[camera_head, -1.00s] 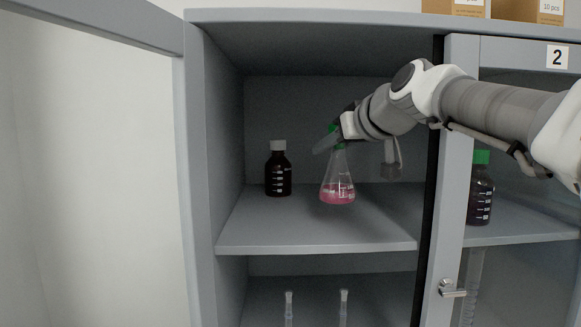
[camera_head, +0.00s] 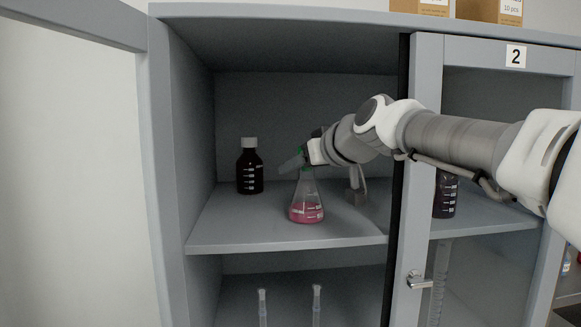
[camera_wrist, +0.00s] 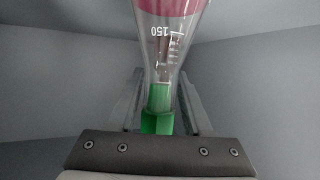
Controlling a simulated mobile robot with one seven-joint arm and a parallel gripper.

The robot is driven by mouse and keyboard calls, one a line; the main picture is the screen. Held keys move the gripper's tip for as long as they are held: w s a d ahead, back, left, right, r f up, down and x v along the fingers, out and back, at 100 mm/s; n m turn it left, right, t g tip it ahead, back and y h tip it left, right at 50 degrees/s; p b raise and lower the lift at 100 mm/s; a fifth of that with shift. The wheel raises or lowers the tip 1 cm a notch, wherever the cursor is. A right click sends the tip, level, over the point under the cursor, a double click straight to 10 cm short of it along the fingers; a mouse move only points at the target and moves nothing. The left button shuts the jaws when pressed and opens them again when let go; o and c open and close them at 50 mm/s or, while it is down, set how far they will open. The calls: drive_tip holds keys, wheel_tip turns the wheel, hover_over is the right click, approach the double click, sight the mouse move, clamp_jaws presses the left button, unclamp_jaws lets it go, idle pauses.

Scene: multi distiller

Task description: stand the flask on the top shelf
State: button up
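The flask (camera_head: 306,205) is a clear conical one with pink liquid and a green cap. It is upright in the open cabinet, over the top shelf (camera_head: 270,234), right of the dark bottle. I cannot tell whether its base touches the shelf. My gripper (camera_head: 300,162) is at its neck, with the fingers on either side just below the cap. In the wrist view the neck of the flask (camera_wrist: 160,60) lies between the two fingers of my gripper (camera_wrist: 160,100), which appear shut on it. The fingers partly hide the neck in the head view.
A dark bottle with a white cap (camera_head: 250,170) stands at the back left of the shelf. The cabinet's left wall (camera_head: 196,150) and middle post (camera_head: 398,180) bound the opening. Another dark bottle (camera_head: 445,195) is behind the right glass door. Thin glassware (camera_head: 316,305) stands below.

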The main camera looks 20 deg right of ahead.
drive_tip(key=shift+o, duration=0.7)
drive_tip(key=shift+r, duration=0.15)
drive_tip(key=shift+s+d+r, duration=0.15)
drive_tip(key=shift+s, duration=0.4)
drive_tip(key=b+v, duration=0.2)
drive_tip(key=v, duration=0.9)
